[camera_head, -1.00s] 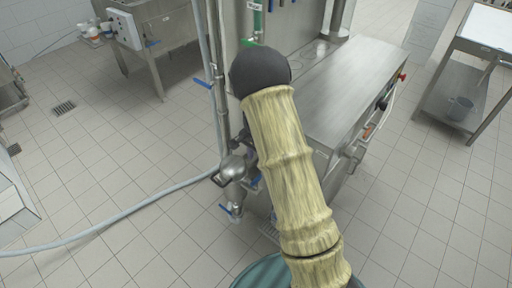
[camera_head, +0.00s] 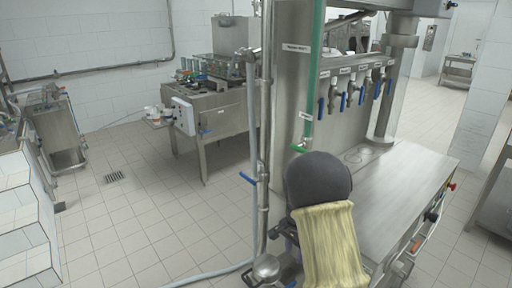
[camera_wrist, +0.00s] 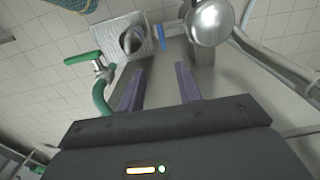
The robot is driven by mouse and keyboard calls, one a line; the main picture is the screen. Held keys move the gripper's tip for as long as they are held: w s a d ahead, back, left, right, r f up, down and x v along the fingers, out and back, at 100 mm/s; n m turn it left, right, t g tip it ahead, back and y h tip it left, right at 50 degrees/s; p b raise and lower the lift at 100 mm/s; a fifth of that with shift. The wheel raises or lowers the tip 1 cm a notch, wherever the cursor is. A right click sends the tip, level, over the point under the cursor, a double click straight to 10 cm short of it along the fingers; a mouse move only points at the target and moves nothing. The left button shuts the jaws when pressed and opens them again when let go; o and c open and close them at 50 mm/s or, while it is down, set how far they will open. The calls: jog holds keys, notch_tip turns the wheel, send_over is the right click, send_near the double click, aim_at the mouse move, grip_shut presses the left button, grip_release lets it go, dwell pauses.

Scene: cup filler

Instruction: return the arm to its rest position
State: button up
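My arm (camera_head: 330,245), in a pale yellow ribbed sleeve with a dark rounded joint, rises from the bottom of the head view in front of the steel machine (camera_head: 400,185). My gripper is hidden in the head view. In the wrist view my gripper (camera_wrist: 160,85) shows two purple-grey fingers set well apart, with nothing between them. Steel sheet and piping lie beyond the fingertips.
A green hose (camera_head: 316,80) hangs close behind my arm's joint. Several blue-handled taps (camera_head: 342,100) line the machine's wall. A steel pipe (camera_head: 263,150) stands left of my arm. A steel table (camera_head: 215,120) is further back. The tiled floor (camera_head: 150,220) at left is mostly clear.

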jog(key=s+r+n+t+p, duration=0.1)
jog(key=s+r+n, duration=0.4)
jog(key=s, duration=0.5)
jog(key=s+r+n+t+p, duration=0.1)
jog(key=s+r+n, duration=0.4)
jog(key=s, duration=0.5)
notch_tip(320, 180, up, 2)
jog(key=shift+s+a+r+n+t+p, duration=0.15)
jog(key=shift+s+n+t+p, duration=0.2)
jog(key=shift+p, duration=0.25)
